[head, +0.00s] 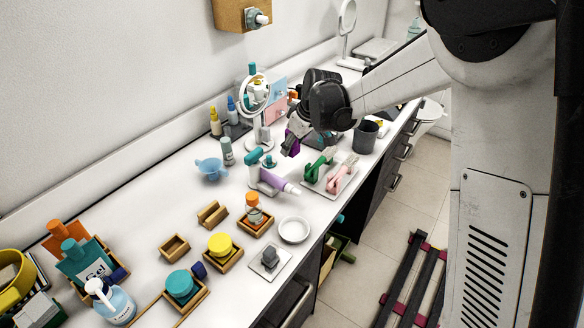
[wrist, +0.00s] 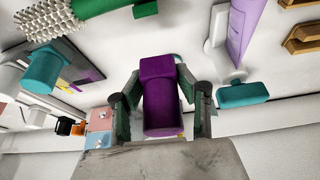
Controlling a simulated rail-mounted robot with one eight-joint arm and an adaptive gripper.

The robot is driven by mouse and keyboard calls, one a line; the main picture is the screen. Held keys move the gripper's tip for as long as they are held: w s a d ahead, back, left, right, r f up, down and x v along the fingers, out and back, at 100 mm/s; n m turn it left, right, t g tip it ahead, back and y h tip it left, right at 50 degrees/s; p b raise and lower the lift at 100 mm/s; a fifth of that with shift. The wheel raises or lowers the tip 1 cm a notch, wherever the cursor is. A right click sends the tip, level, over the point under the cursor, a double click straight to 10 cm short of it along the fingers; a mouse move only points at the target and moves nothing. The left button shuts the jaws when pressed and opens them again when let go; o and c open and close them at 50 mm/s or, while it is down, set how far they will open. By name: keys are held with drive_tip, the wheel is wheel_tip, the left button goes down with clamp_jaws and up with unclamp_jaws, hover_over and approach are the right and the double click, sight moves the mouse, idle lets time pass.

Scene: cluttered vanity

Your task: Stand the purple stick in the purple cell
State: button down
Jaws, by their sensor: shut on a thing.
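The purple stick (wrist: 166,100) is a short thick purple piece with a squarer end, held between the two fingers of my gripper (wrist: 160,105). It also shows in part in the head view (head: 292,143), under my gripper (head: 290,138), above the counter. A dark grey tray (wrist: 68,52) lies to the upper left in the wrist view, with a teal cylinder and small coloured patches, one of them purple (wrist: 90,75). I cannot tell whether that patch is the purple cell. In the head view my gripper hides most of that area.
Green and pink brushes (head: 322,162) lie on a white tray to the right, near a dark cup (head: 365,136). Wooden boxes (head: 173,249) fill the front left.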

sight(289, 170)
drive_tip(key=shift+f, duration=3.65)
drive_tip(key=shift+f+b, duration=0.15)
drive_tip(key=shift+b, duration=0.2)
drive_tip(key=c, duration=1.2)
unclamp_jaws()
drive_tip(key=shift+c, duration=0.2)
drive_tip(key=shift+p, duration=0.45)
